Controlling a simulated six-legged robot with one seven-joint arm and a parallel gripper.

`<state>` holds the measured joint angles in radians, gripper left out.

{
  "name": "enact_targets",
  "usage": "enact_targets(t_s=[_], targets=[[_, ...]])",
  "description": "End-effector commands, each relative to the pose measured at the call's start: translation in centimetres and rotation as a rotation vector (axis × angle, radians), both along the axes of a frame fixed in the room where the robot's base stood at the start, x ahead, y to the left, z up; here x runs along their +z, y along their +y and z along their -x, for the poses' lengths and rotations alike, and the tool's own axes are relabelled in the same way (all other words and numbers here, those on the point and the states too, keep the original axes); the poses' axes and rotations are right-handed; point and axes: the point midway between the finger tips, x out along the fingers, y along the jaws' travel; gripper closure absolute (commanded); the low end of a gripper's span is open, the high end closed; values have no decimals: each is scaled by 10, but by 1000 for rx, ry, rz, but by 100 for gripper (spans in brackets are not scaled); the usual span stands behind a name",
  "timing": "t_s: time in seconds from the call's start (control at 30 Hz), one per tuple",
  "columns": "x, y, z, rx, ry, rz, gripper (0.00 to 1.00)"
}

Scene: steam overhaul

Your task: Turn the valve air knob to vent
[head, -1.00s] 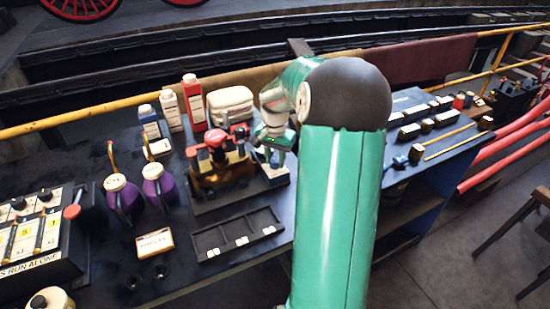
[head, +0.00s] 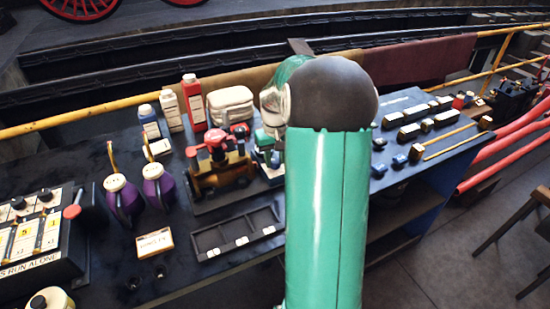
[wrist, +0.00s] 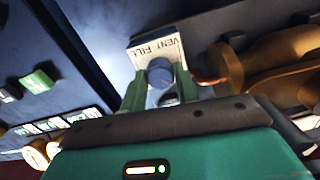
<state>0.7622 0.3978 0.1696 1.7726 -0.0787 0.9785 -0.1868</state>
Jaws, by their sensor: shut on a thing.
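The blue round air knob (wrist: 160,70) shows in the wrist view, in front of a pale plate (wrist: 172,46) lettered VENT and FILL. My gripper (wrist: 160,78) has its green fingers on either side of the knob and is shut on it. Which word the knob points to cannot be told, as no pointer mark shows. In the head view my gripper (head: 266,150) is low beside the red and brass valve model (head: 218,165), partly behind my arm. The knob is hidden there.
Brass pipework (wrist: 262,58) lies close right of my fingers in the wrist view. In the head view, a dark divided tray (head: 237,233) sits in front of the model, two purple jugs (head: 158,188) stand left, and bottles and a white pouch (head: 231,105) stand behind.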

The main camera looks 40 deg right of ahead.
Motion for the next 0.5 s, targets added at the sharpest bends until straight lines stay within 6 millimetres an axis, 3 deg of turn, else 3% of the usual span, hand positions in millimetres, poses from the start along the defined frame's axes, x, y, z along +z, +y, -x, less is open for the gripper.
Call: enact_targets(t_s=[0.5], targets=[[1,-1,-1,247,-4,4,92]])
